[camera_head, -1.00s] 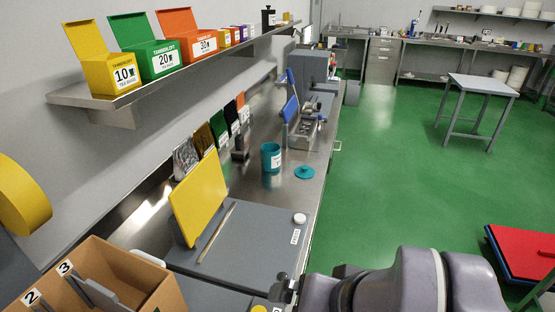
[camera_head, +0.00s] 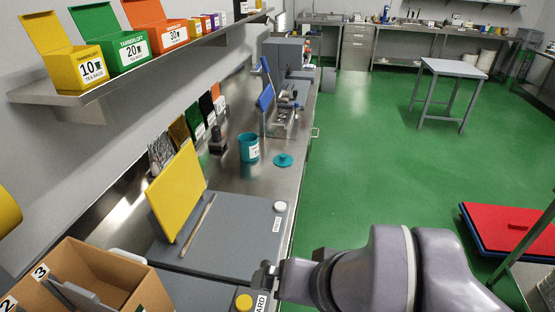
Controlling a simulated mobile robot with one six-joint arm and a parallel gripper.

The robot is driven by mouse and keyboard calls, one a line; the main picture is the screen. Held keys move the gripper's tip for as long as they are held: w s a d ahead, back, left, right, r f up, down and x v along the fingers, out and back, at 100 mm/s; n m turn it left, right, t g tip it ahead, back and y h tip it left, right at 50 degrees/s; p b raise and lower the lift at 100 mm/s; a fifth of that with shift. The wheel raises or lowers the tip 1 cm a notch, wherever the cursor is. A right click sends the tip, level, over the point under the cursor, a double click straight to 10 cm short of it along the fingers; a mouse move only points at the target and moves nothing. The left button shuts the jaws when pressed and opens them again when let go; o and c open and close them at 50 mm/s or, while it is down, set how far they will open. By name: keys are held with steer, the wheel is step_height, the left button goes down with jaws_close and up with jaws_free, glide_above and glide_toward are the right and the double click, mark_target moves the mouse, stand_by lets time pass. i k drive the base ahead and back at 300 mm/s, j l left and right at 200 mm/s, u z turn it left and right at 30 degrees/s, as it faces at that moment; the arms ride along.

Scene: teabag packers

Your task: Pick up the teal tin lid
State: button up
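The teal tin lid (camera_head: 283,160) lies flat on the steel counter, near its right edge. It is round with a small knob on top. The open teal tin (camera_head: 249,147) stands upright just left of the lid, apart from it. My gripper (camera_head: 262,277) is low in the picture, beside the front edge of the counter and well short of the lid. It is small and seen from the side, so I cannot tell whether its fingers are open or shut. I see nothing held in it.
A grey machine top (camera_head: 232,235) with a yellow upright panel (camera_head: 177,190) lies between my gripper and the lid. A cardboard box (camera_head: 95,285) is at lower left. A metal machine with blue levers (camera_head: 283,115) stands behind the lid. Green floor (camera_head: 370,160) is open to the right.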

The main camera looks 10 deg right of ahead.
mark_target(283, 161)
steer(key=i+l+u, duration=0.4)
steer(key=l, duration=0.25)
steer(key=i+l+u, duration=0.2)
steer(key=i+l, duration=0.15)
steer(key=i+l+u, duration=0.2)
steer(key=l, duration=0.2)
steer(key=i+l+u, duration=0.2)
steer(key=l, duration=0.25)
steer(key=i+l+u, duration=0.15)
steer(key=l, duration=0.3)
steer(key=l+u, duration=0.2)
steer(key=l, duration=0.25)
steer(key=i+l+u, duration=0.2)
steer(key=l, duration=0.3)
steer(key=k, duration=0.05)
